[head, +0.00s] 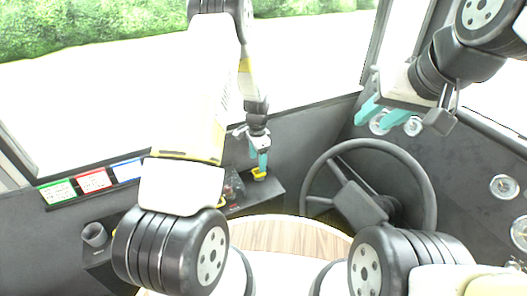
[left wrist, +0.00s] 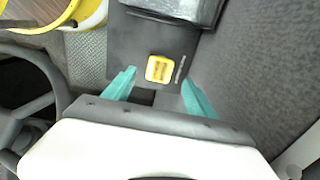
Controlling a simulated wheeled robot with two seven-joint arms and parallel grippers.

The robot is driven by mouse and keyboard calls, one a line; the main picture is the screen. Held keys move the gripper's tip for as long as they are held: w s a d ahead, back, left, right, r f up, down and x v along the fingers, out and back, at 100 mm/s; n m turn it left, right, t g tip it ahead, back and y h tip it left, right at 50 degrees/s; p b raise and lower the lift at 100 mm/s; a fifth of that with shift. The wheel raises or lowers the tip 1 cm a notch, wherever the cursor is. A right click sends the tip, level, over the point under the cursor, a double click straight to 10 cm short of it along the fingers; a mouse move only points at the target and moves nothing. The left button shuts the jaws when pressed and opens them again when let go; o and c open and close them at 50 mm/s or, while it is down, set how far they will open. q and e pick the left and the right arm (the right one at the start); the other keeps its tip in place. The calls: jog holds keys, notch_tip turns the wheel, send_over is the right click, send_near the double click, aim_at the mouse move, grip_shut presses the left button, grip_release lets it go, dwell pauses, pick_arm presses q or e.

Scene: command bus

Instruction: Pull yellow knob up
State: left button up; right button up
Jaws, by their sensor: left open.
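The yellow knob (head: 259,175) sits on the dark side console, just below the fingertips of my left gripper (head: 262,160) in the head view. In the left wrist view the knob (left wrist: 159,69) is a small yellow square with rounded corners. It lies between and slightly beyond the two teal fingers of my left gripper (left wrist: 158,80), with a gap on either side. The left gripper is open and empty. My right gripper (head: 383,112) is raised at the upper right, beyond the steering wheel, with its teal fingers apart and nothing between them.
The steering wheel (head: 427,178) stands right of the knob. Green, red and blue labelled panels (head: 92,180) line the dashboard at left. A dark cup-like holder (head: 94,236) is at lower left. Round gauges (head: 504,187) are on the right panel. A dark wall runs close beside the console.

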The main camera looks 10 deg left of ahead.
aim_at(258, 172)
pick_arm(q)
notch_tip(258, 172, down, 5)
jog(key=shift+f, duration=0.1)
dwell(0.3)
